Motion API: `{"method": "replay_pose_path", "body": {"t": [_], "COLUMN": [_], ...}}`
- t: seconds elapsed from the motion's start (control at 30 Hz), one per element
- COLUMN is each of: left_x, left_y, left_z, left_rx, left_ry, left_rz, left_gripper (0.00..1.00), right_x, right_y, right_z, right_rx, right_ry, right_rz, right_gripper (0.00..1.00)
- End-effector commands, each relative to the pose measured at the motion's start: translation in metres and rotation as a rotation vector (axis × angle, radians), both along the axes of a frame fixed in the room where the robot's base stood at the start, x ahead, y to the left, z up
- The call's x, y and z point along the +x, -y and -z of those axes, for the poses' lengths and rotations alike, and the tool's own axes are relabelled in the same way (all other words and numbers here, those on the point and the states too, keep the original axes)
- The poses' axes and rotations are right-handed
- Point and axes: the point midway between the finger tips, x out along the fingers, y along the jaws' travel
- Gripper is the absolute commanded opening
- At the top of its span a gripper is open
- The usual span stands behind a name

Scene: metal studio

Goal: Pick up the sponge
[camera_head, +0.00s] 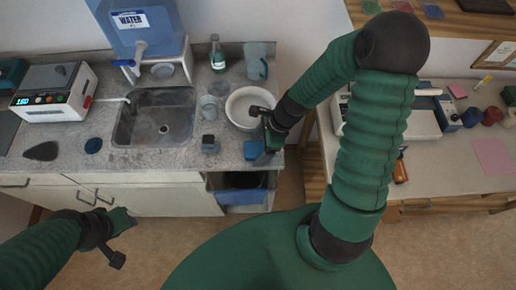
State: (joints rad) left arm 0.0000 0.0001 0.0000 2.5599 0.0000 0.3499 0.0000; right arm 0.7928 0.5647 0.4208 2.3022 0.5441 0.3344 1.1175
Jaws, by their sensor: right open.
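A small blue block that looks like the sponge (253,150) lies on the grey countertop near its front right edge. My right gripper (270,138) is open, just right of the blue block and in front of the white bowl. It partly covers that corner of the counter, and I cannot tell whether it touches the block. My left gripper (122,222) is low at the left, in front of the cabinet doors and away from the block. Its jaw opening cannot be made out.
The white bowl (249,106), a clear glass (208,106), a small dark container (209,144) and a bottle (217,52) stand near the block. A sink (156,118) is to the left. A second table (440,160) stands at right.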

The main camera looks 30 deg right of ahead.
Motion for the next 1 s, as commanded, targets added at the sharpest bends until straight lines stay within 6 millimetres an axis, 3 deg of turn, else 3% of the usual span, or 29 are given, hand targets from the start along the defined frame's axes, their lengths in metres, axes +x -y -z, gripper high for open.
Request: {"method": "replay_pose_path", "body": {"t": [0.37,0.87,1.0], "left_x": [0.0000,0.0000,0.0000], "left_y": [0.0000,0.0000,0.0000], "left_z": [0.0000,0.0000,0.0000], "left_rx": [0.000,0.000,0.000], "left_ry": [0.000,0.000,0.000], "left_rz": [0.000,0.000,0.000], "left_gripper": [0.36,0.36,0.36], "right_x": [0.0005,0.0004,0.0004], "right_y": [0.0000,0.0000,0.0000], "right_z": [0.0024,0.0023,0.0023], "right_rx": [0.000,-0.001,0.000], "right_ry": [-0.001,0.000,0.000], "right_rz": [0.000,0.000,0.000], "right_gripper": [0.80,0.16,0.16]}}
